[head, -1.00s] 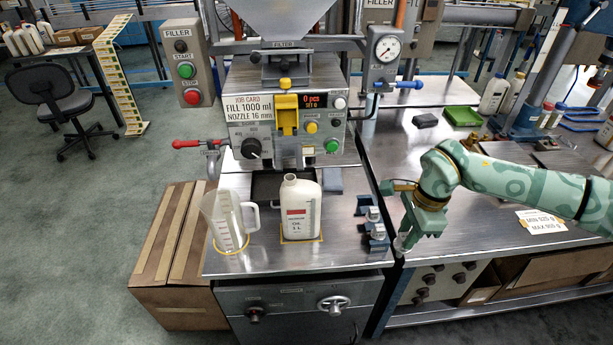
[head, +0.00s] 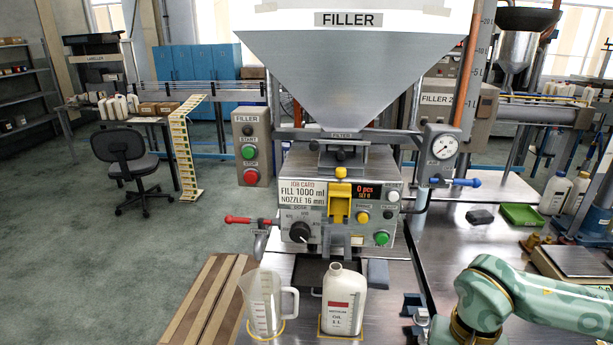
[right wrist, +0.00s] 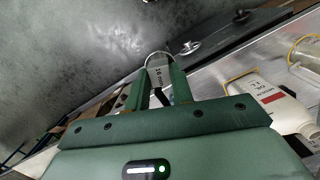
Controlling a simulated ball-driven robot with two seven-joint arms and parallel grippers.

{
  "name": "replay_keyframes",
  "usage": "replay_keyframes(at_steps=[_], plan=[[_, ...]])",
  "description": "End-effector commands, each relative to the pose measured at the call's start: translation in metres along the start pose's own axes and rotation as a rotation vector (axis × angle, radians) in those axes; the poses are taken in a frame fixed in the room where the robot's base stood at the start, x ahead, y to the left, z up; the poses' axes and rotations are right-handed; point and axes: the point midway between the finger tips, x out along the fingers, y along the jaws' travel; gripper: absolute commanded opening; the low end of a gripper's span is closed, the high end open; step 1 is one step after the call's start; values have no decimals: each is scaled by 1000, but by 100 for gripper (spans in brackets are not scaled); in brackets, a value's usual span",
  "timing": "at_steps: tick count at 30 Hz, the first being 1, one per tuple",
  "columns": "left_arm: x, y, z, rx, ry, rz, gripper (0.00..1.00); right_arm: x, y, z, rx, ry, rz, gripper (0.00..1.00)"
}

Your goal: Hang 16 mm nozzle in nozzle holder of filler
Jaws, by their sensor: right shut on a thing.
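In the right wrist view my right gripper (right wrist: 160,82) is shut on the 16 mm nozzle (right wrist: 158,74). In the head view only part of my right arm shows at the lower right, and the nozzle is not visible there. The filler (head: 340,200) stands in the middle with a yellow lever (head: 340,203) on its front. A grey bracket (head: 337,241) is below the lever; I cannot tell if it is the nozzle holder. A small blue-grey rack (head: 411,305) stands on the filler table. My left gripper is out of view.
A clear jug (head: 262,303) and a white bottle (head: 343,300) stand on the table in front of the filler. The bottle also shows in the right wrist view (right wrist: 268,103). A red-handled valve (head: 250,220) and a blue-handled valve (head: 455,182) stick out at the filler's sides.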

Motion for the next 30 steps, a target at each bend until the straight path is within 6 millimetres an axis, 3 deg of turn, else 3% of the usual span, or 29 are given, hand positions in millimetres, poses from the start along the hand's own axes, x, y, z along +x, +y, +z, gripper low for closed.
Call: replay_keyframes(at_steps=[4,10,17,23,26,30], plan=[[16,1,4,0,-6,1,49,-14,-16,24,-337,5,39,0],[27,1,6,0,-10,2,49,-31,-30,30,-453,2,56,0],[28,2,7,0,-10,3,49,-41,-36,24,-458,0,55,0],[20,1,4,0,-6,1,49,-32,-26,32,-439,-4,54,0],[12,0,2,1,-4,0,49,-24,-17,31,-391,-4,48,0],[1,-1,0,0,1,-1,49,-10,-5,13,-167,-3,22,0]])
